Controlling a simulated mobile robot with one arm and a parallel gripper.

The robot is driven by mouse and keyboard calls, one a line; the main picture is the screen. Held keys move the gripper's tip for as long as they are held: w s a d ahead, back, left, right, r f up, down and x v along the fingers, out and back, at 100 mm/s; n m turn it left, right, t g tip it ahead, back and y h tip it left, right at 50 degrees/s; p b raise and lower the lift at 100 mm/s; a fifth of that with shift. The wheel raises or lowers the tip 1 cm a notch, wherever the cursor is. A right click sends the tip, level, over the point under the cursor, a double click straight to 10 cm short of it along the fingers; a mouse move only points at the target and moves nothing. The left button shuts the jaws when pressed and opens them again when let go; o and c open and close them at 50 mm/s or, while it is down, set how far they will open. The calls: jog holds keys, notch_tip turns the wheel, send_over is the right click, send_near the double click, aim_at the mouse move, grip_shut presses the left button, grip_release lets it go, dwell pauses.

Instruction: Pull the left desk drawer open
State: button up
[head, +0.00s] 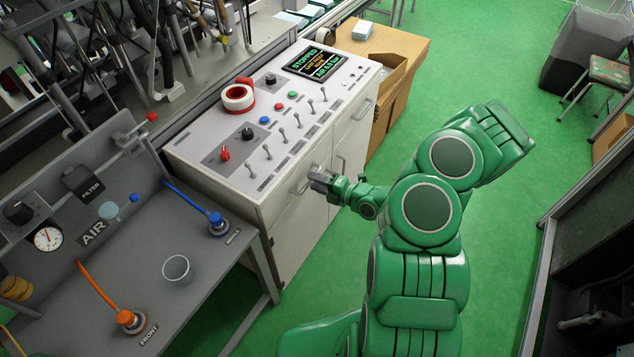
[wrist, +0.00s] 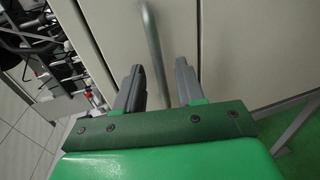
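The control desk (head: 225,150) is a pale console with grey handles on its front. The left handle (head: 301,184) is a bent metal bar. My gripper (head: 314,178) is at this handle. In the wrist view the handle (wrist: 152,40) passes between the two dark fingers of my gripper (wrist: 160,66). The fingers stand apart, with visible space beside the bar. The head view does not show clearly whether they touch it.
A second handle (head: 341,164) is on the panel to the right. Cardboard boxes (head: 392,75) are beyond the desk. The green floor (head: 330,290) in front is mostly clear.

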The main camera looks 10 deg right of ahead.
jog(key=shift+c, duration=0.3)
grip_shut()
dwell(0.3)
jog(key=f+v, duration=0.2)
jog(key=v, duration=0.7)
jog(key=f+v, duration=0.2)
jog(key=v, duration=0.8)
jog(key=shift+s+d, duration=0.45)
jog(key=shift+s, duration=0.1)
jog(key=shift+o, duration=0.3)
grip_release()
jog(key=v, duration=0.7)
jog(key=shift+s+d, duration=0.2)
jog(key=shift+d, duration=0.1)
